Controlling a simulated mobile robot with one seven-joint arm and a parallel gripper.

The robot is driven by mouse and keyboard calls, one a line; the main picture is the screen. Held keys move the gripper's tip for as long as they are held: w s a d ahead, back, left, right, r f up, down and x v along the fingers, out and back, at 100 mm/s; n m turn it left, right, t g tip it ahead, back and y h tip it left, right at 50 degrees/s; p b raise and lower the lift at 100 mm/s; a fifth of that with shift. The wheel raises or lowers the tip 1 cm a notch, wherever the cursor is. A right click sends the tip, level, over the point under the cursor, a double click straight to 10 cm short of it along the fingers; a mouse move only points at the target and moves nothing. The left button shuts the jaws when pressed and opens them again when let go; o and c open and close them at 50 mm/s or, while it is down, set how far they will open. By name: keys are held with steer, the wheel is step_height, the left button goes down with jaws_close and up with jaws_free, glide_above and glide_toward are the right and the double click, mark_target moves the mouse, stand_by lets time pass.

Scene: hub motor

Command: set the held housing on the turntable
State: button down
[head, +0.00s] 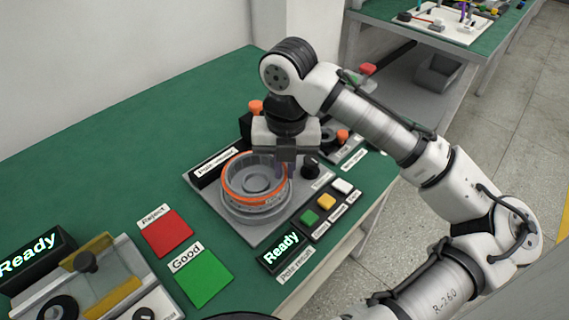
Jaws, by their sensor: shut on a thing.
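The housing (229,184), a round open cup with an orange band around its rim, is at the pole-mount station. My gripper (287,166) points down at the right far side of its rim and is shut on its wall. The fingertips are partly hidden. The turntable (257,219), a grey round base, shows below the housing at its near side. The housing looks level and roughly over it. I cannot tell whether the two touch or a small gap remains.
A grey station plate (212,203) lies around the turntable. Green, yellow and white buttons (326,202) and a "Ready" display (281,251) are at the near right. Red (168,233) and green (204,284) pads lie left. The green table (110,150) is clear at the back left.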

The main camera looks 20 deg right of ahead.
steer(key=shift+f+b, duration=0.3)
steer(key=shift+f, duration=0.2)
stand_by(0.6)
stand_by(0.3)
steer(key=c, duration=1)
jaws_free()
steer(key=shift+r, duration=0.1)
steer(key=shift+r+p, duration=3.25)
steer(key=shift+r, duration=0.2)
